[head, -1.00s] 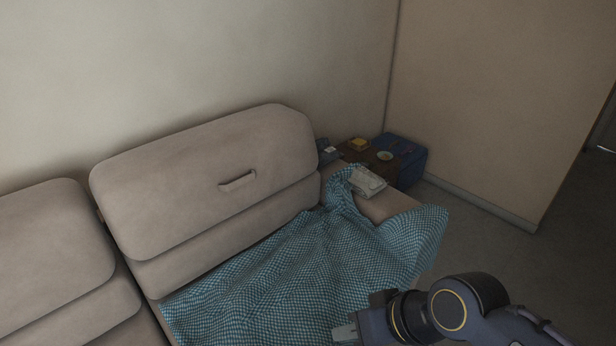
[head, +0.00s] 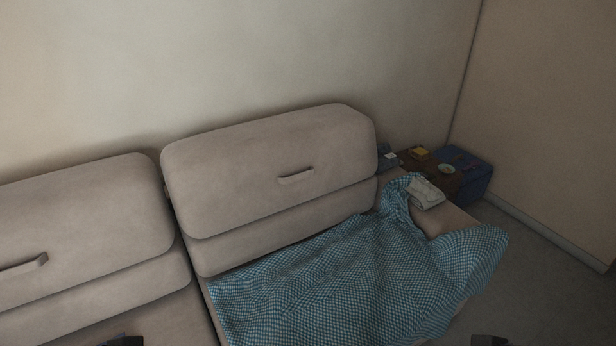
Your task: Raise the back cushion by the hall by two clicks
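Two beige back cushions stand along the sofa. The right back cushion (head: 265,205) is upright, with a fabric pull strap (head: 296,177) on its front. The left back cushion (head: 85,225) also has a strap (head: 25,265), near the left picture edge, and is cut off there. Which cushion is by the hall cannot be told from this view. Only small dark parts, likely of my arms, show at the bottom edge, left and right. No gripper fingers show, and neither cushion is touched by anything of mine in view.
A blue checked blanket (head: 350,275) covers the right seat and drapes over the right armrest. A pale folded item (head: 425,193) lies on the armrest. Beyond it are a brown surface with small items and a blue box (head: 480,180). The wall is close behind the cushions.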

